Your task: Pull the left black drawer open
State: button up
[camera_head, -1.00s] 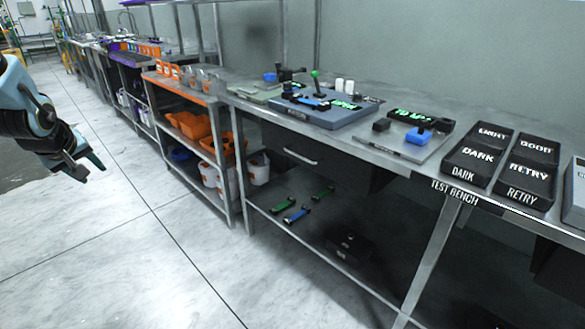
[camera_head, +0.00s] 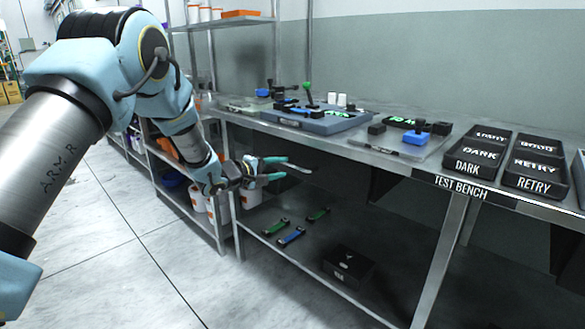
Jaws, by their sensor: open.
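The left black drawer (camera_head: 325,162) is under the test bench top and looks shut. Its silver bar handle (camera_head: 300,169) shows only in part, just past the tips of my gripper. My gripper (camera_head: 282,168) is open, with its teal fingers one above the other, pointing right toward the handle. It holds nothing. I cannot tell whether the fingers reach around the handle or stop short of it. My gripper and wrist hide the drawer's left part.
The test bench (camera_head: 405,160) carries black label trays (camera_head: 475,160) and a grey fixture (camera_head: 310,122). On its lower shelf lie a black box (camera_head: 348,266) and several green and blue pieces. Shelving with white buckets (camera_head: 250,196) stands left. The floor in front is clear.

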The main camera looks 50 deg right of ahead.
aim_at(291, 166)
jog(key=x, duration=0.6)
grip_shut()
dwell(0.3)
jog(key=shift+w+a, duration=0.1)
dwell(1.0)
